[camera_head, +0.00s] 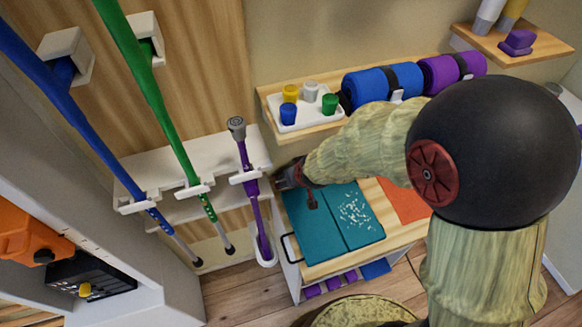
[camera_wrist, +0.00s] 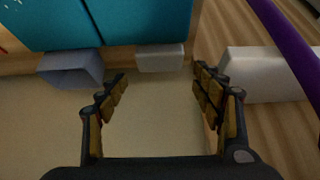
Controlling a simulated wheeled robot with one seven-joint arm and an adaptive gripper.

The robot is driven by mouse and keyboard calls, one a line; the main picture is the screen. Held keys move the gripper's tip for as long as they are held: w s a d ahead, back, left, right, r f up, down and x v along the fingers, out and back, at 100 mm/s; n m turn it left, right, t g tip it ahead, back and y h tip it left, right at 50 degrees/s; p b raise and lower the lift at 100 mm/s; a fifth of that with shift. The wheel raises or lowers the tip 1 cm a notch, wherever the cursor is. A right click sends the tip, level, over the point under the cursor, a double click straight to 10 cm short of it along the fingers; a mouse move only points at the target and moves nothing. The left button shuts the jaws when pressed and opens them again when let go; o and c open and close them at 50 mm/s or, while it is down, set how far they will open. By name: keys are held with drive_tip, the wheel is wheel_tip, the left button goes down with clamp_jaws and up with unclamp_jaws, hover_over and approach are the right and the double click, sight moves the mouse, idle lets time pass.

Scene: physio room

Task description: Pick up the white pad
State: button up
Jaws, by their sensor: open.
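A small pale block, which looks like the white pad (camera_wrist: 160,57), lies at the wooden edge of the cart top beside the teal mat (camera_wrist: 140,20) in the wrist view. My gripper (camera_wrist: 160,76) is open and empty, with the block showing just beyond and between its fingertips. I cannot tell how far above it the fingers are. In the head view my gripper (camera_head: 292,174) is low by the cart's back left corner, partly hidden by my arm. The pad cannot be made out there.
A blue-grey block (camera_wrist: 70,68) sits beside the pad. A white bracket (camera_wrist: 265,75) and a purple cane (camera_head: 248,175) stand close by. A shelf (camera_head: 265,100) with rolled mats and a tray of coloured pegs (camera_head: 287,127) hangs above the cart.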

drive_tip(key=shift+o, duration=0.4)
drive_tip(key=shift+w+f, duration=0.25)
drive_tip(key=shift+f, duration=0.15)
drive_tip(key=b+x, duration=0.4)
drive_tip(key=x, duration=0.3)
drive_tip(key=shift+w+a+b, duration=0.1)
drive_tip(key=shift+b, duration=0.3)
drive_tip(key=shift+c, duration=0.9)
drive_tip(key=c, duration=0.6)
drive_tip(key=shift+c, duration=0.2)
drive_tip(key=shift+r, duration=0.15)
